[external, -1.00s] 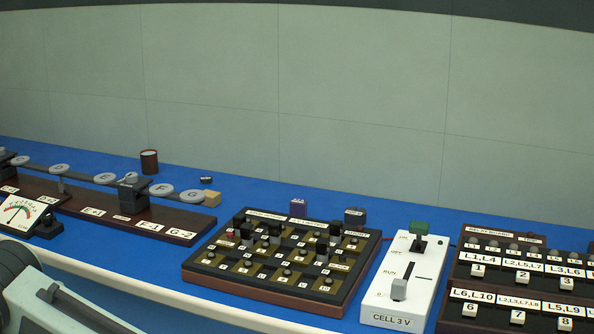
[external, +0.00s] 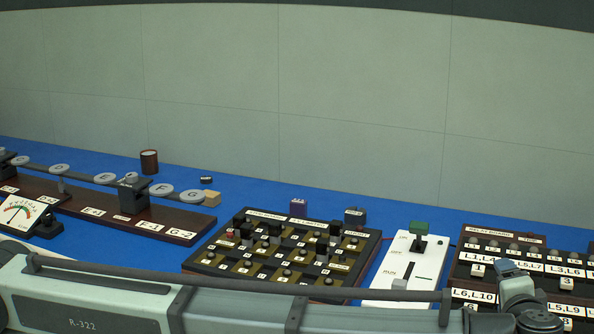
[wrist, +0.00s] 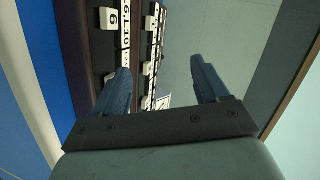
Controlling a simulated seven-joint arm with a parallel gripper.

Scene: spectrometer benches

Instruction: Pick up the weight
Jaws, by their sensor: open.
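No object is clearly recognisable as the weight. A small dark disc-like piece (external: 206,180) lies alone on the blue bench behind the balance beam and may be it. A tan block (external: 211,197) sits by the beam's right end. A dark red cylinder (external: 149,162) stands behind the beam. My gripper (wrist: 160,64) is open and empty in the wrist view, near the relay board at the right, far from these pieces.
The relay board (wrist: 103,40) with white number labels lies beside my fingers. The white cell box (external: 426,270) and the dark plug board (external: 196,268) stand in the middle. The lettered beam stand (external: 180,222) and a dial meter (external: 22,214) are at the left.

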